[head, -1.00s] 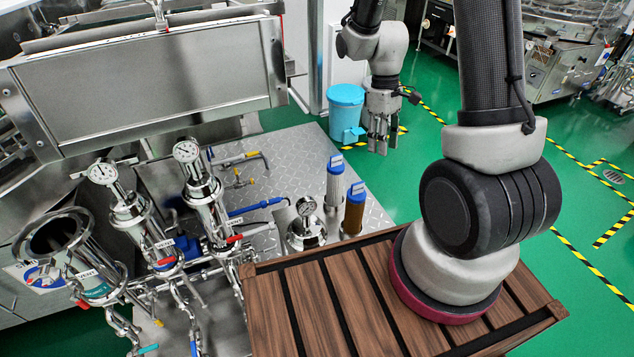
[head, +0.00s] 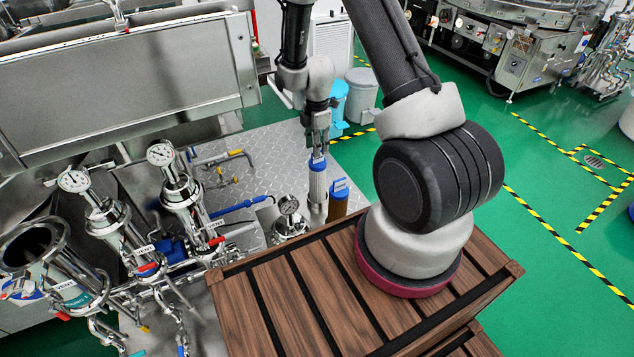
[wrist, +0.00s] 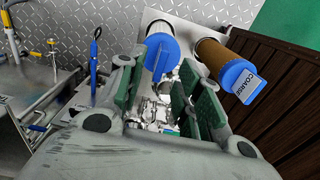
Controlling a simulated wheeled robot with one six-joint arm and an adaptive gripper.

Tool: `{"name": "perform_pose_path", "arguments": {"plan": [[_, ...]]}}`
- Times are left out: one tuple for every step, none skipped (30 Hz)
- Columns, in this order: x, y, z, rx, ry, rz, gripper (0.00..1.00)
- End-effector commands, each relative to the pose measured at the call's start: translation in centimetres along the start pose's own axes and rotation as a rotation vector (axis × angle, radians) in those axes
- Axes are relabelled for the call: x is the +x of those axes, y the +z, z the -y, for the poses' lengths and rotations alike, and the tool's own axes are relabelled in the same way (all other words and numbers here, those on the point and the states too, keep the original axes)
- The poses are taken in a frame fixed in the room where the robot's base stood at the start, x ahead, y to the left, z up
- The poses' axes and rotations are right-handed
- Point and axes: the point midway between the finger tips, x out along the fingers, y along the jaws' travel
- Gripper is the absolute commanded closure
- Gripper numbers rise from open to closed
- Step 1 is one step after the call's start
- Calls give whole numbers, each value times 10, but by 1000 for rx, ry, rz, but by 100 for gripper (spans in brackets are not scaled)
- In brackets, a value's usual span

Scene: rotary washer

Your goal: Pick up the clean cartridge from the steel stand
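The clean cartridge (head: 317,188), white with a blue finned cap (wrist: 163,55), stands upright beside a brown cartridge (head: 338,205). The brown one also shows in the wrist view (wrist: 213,55), its blue cap tagged "COARSE". My gripper (head: 317,151) points down just above the white cartridge's cap. In the wrist view my gripper (wrist: 160,75) is open, its green pads apart with the blue cap beyond and between the fingertips. I cannot tell whether they touch the cap. A steel plate of the stand (wrist: 185,22) shows behind the cartridges; its lower part is hidden.
A steel housing with a dial gauge (head: 290,207) stands left of the cartridges. The brown slatted top (head: 290,300) of my base is in front. Several piped steel vessels with gauges (head: 178,185) are at the left. Open green floor (head: 470,140) lies right.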

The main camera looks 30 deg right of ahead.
Motion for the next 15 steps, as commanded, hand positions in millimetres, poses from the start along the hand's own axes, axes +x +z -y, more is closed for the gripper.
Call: {"name": "perform_pose_path", "arguments": {"plan": [[10, 1, 1, 1, -4, 0, 65], [15, 2, 0, 1, -3, 0, 65], [21, 2, 0, 1, -4, 0, 65], [26, 2, 0, 1, -3, 0, 65], [30, 2, 0, 1, -2, 0, 65], [34, 2, 0, 1, -2, 0, 65], [36, 2, 0, 1, -1, 0, 65], [38, 2, 0, 1, -1, 0, 65], [39, 2, 0, 1, -1, 0, 65], [40, 2, 0, 1, -1, 0, 65], [40, 2, 0, 1, -1, 0, 65], [40, 2, -1, 1, -1, 0, 65], [40, 2, -1, 1, 0, 0, 65], [40, 2, -1, 1, 0, 0, 65], [40, 2, -1, 1, 0, 0, 65]]}}
